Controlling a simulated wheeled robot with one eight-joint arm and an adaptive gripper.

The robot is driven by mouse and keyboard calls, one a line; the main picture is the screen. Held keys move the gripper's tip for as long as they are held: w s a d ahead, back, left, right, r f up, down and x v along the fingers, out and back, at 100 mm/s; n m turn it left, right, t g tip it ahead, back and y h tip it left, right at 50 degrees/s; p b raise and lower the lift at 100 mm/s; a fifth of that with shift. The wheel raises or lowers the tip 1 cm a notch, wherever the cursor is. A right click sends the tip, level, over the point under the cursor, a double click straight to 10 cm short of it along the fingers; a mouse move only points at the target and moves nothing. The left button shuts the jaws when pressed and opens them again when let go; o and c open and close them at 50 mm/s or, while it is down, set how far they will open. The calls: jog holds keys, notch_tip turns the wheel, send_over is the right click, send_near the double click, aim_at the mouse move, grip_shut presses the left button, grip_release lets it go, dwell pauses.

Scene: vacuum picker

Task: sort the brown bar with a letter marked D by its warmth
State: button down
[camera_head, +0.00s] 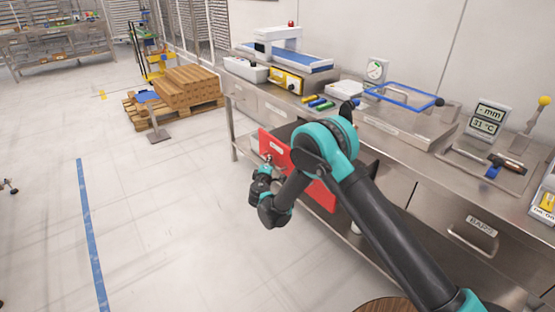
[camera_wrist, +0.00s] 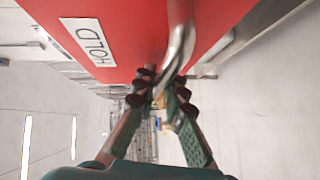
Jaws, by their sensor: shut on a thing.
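My gripper (camera_head: 267,166) is shut on the curved metal handle (camera_wrist: 181,45) of a red drawer front (camera_head: 318,193). The wrist view shows both fingers (camera_wrist: 160,84) closed around the handle's end, and the white HOLD label (camera_wrist: 87,41) on the red front. The drawer stands out from under the bench; my arm hides part of it and its inside. A small dark and brownish bar-like thing (camera_head: 508,163) lies at a metal fixture on the right of the bench. I cannot make out a letter on it. A display (camera_head: 488,119) behind it reads "- mm" and "31 °C".
The steel bench (camera_head: 405,150) runs along the wall. It carries a blue-topped machine (camera_head: 300,60), several coloured cylinders (camera_head: 318,102), a round dial (camera_head: 376,70) and a blue frame (camera_head: 404,92). Another labelled drawer (camera_head: 478,235) is shut at right.

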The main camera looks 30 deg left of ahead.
jog(key=shift+s, duration=0.3)
jog(key=c, duration=1.9)
grip_release()
jog(key=shift+o, duration=0.2)
jog(key=shift+a, duration=0.1)
jog(key=v, duration=1.2)
jog(key=shift+s+f, duration=0.1)
jog(key=shift+f, duration=0.05)
